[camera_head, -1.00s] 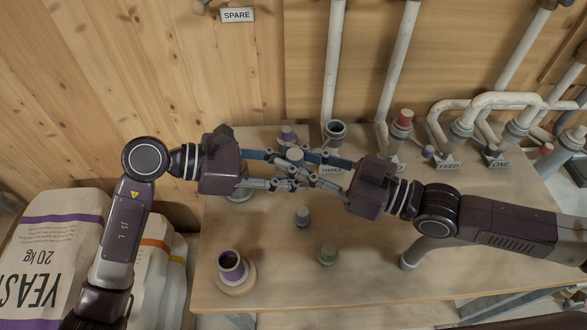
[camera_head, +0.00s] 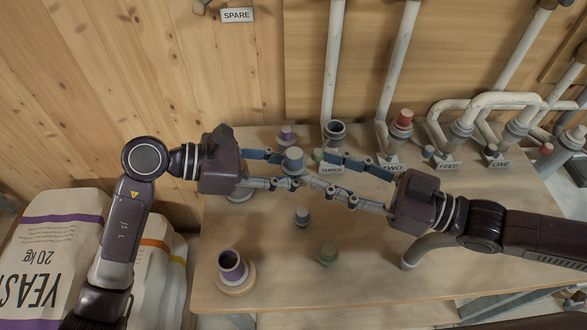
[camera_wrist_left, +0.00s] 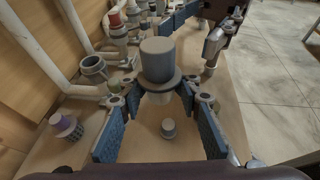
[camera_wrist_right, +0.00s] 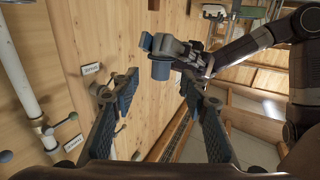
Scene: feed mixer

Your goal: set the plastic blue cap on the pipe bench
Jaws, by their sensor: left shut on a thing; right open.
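The blue-grey cap (camera_head: 293,160) is upright between the fingertips of my left gripper (camera_head: 287,170), held above the pipe bench (camera_head: 260,285). My left gripper is shut on it. In the left wrist view the cap (camera_wrist_left: 158,62) shows its flat top and wider brim between the blue finger pads. My right gripper (camera_head: 315,170) is open, its fingertips to the right of the cap and apart from it. In the right wrist view the cap (camera_wrist_right: 161,68) shows beyond the open, empty fingers.
A smaller grey cap (camera_head: 302,216) and a green cap (camera_head: 328,254) stand on the bench. A purple-collared pipe stub (camera_head: 232,266) stands at the front left. Pipe THREE (camera_head: 335,130) is open at the top; a red cap (camera_head: 403,119) tops pipe TWO.

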